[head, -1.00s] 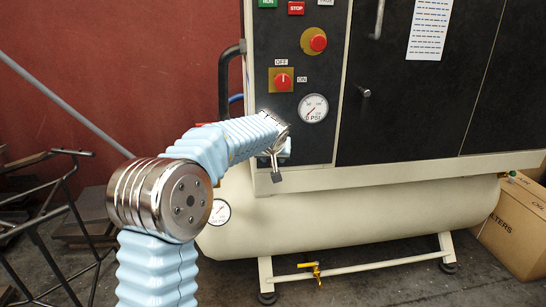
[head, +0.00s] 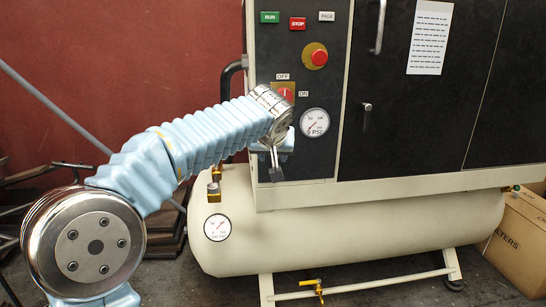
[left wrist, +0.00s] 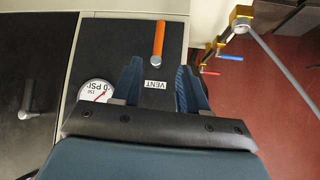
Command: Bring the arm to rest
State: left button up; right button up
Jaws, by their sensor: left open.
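My left arm comes in from the left in the head view, its elbow low at the left and its wrist in front of the compressor's control panel (head: 338,60). My left gripper (left wrist: 157,72) is open and empty in the left wrist view, its two blue fingers apart. Between and beyond the fingers are a white VENT label (left wrist: 154,85) and an orange lever (left wrist: 159,40) on the dark panel. The red OFF/ON knob (head: 286,95) is partly covered by the wrist. My right gripper is not in view.
A pressure gauge (head: 315,122) is right beside the wrist. The cream tank (head: 350,230) lies below the panel, with a yellow drain valve (head: 314,285) under it. Valves with blue and red handles (left wrist: 231,57) show in the left wrist view. A cardboard box (head: 520,235) stands at right.

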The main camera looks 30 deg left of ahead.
pick_arm(q)
jog(key=shift+f, duration=0.1)
jog(key=w+d+f+m+g+h, duration=0.15)
jog(key=d+f, duration=0.25)
jog(key=f, duration=0.4)
jog(key=w+d+f+m+h, duration=0.1)
jog(key=d+f+m, duration=0.15)
jog(key=f, duration=0.65)
jog(key=s+d+f+g+h, duration=0.1)
jog(key=s+d+f, duration=0.25)
jog(key=f, duration=0.65)
jog(key=s+d+f+g+h, duration=0.2)
jog(key=d+f, duration=0.2)
jog(key=f, duration=0.6)
jog(key=s+d+f+g+h, duration=0.1)
jog(key=s+d+f, duration=0.1)
jog(key=s+f, duration=0.7)
jog(key=s+d+f+n+g+h, duration=0.1)
jog(key=s+d+f+g, duration=0.1)
jog(key=s+f, duration=0.8)
jog(key=s+d, duration=0.1)
jog(key=s, duration=0.4)
jog(key=shift+s+d+f, duration=0.15)
jog(key=shift+d, duration=0.1)
